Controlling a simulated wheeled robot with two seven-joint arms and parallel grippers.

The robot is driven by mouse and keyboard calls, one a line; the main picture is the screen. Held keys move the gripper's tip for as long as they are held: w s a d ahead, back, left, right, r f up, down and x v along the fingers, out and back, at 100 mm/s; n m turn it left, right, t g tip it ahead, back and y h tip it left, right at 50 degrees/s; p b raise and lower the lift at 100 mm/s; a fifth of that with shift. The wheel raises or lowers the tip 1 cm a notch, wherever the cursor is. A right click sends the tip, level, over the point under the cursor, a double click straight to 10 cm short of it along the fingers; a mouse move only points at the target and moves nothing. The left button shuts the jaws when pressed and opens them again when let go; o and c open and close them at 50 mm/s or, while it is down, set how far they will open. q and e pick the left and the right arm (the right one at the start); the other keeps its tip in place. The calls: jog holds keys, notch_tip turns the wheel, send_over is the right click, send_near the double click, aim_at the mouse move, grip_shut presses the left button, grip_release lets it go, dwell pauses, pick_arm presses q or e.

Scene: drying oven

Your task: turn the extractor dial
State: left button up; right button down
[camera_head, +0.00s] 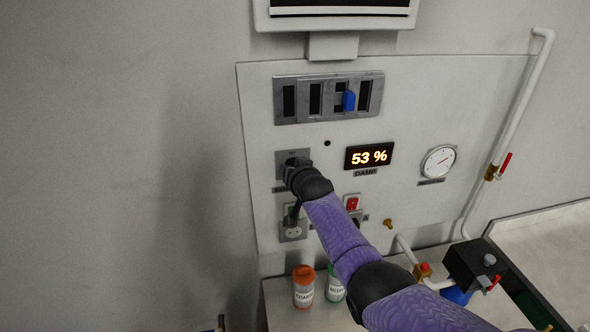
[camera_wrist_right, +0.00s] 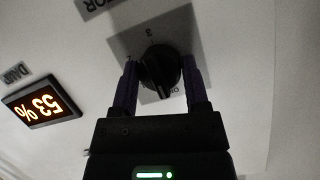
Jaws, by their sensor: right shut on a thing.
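The extractor dial (camera_wrist_right: 160,68) is a black round knob on a grey square plate (camera_wrist_right: 183,32), seen in the right wrist view. My right gripper (camera_wrist_right: 160,82) has one finger on each side of the knob and is shut on it. In the head view the dial's grey plate (camera_head: 291,157) shows on the wall panel, left of the display. There my right gripper (camera_head: 297,168) and purple arm hide most of the knob. Part of the plate's lettering shows, but I cannot read the dial's setting. My left gripper is in neither view.
A lit display (camera_head: 369,155) reads 53 %, and a round gauge (camera_head: 438,161) is to its right. Slotted vents with a blue tab (camera_head: 348,101) are above.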

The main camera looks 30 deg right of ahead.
jog(key=shift+f, duration=0.15)
jog(key=shift+c, duration=0.4)
grip_release()
jog(key=shift+s+r, duration=0.1)
jog(key=shift+r, duration=0.1)
jog(key=p+v, duration=0.2)
jog(key=v, duration=0.7)
jog(key=shift+s+p, duration=0.3)
jog(key=shift+s, duration=0.05)
jog(key=shift+a, duration=0.15)
